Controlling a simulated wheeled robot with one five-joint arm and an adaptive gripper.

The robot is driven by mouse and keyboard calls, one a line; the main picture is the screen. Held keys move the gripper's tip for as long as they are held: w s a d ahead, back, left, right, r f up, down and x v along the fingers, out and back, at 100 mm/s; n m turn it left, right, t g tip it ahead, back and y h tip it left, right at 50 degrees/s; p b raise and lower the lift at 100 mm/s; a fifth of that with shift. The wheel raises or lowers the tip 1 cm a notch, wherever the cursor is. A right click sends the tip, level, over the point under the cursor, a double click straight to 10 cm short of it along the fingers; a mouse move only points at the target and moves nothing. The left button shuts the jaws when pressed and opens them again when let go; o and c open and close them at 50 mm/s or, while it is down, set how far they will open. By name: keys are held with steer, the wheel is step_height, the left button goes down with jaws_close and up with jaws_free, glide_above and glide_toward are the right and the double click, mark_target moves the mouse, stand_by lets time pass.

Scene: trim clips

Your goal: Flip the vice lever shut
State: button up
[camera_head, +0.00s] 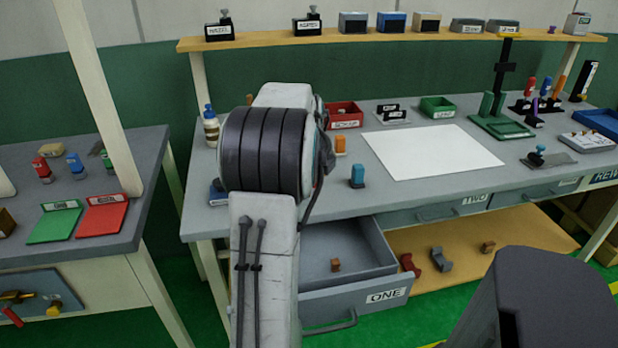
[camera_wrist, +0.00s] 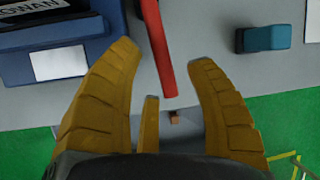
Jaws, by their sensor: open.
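My gripper (camera_wrist: 163,58) is open, with yellow-brown fingers on both sides of the lever and a shorter finger below. I see no clear contact with the lever. A dark blue body (camera_wrist: 113,22) at the upper left may be part of the vice. In the head view my arm hides most of this spot; only a blue corner (camera_head: 216,192) shows beside it.
A blue block (camera_wrist: 265,38) stands right of the lever; a blue piece (camera_head: 357,176) stands on the bench. Drawer ONE (camera_head: 345,300) is open below, holding a small brown block (camera_head: 335,265). A white sheet (camera_head: 432,152) lies on the bench. The left bench (camera_head: 140,215) stands apart.

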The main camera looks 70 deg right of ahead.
steer(key=v, duration=1.1)
steer(key=shift+a+r, duration=0.15)
steer(key=shift+r, duration=0.15)
steer(key=shift+c, duration=0.2)
